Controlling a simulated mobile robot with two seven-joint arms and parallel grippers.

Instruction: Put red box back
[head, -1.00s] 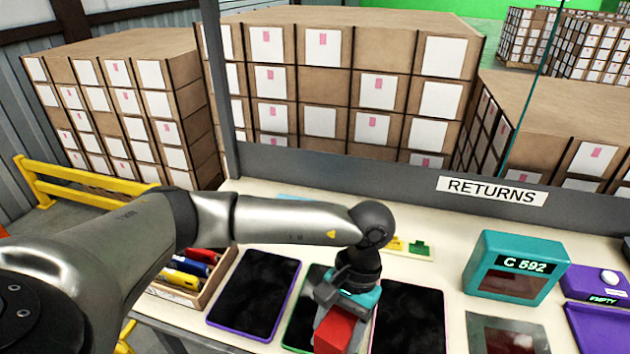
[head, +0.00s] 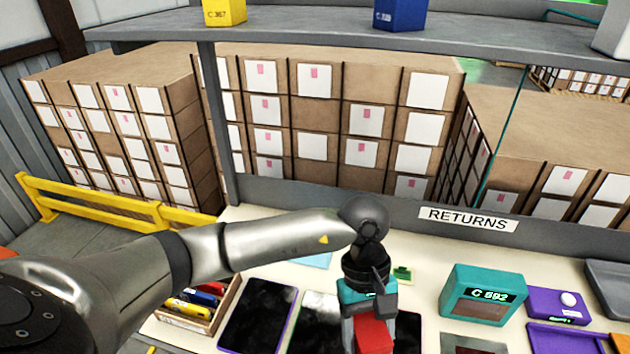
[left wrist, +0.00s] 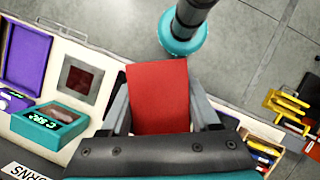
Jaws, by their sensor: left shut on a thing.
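A red box (head: 374,336) is held in my left gripper (head: 369,318), which has a teal band and reaches in over the table. The box hangs above the dark tablet-like panels on the table, and its lower part is cut off by the frame's bottom edge. In the left wrist view the red box (left wrist: 158,92) sits between the two grey fingers of my left gripper (left wrist: 160,112), one on each side. My right gripper is not seen.
A grey shelf (head: 300,28) above carries a yellow box (head: 224,12) and a blue box (head: 399,15). A teal C 592 box (head: 484,294) stands on the table (head: 425,250) at right, near a purple tray (head: 556,304). A marker bin (head: 196,310) stands at left.

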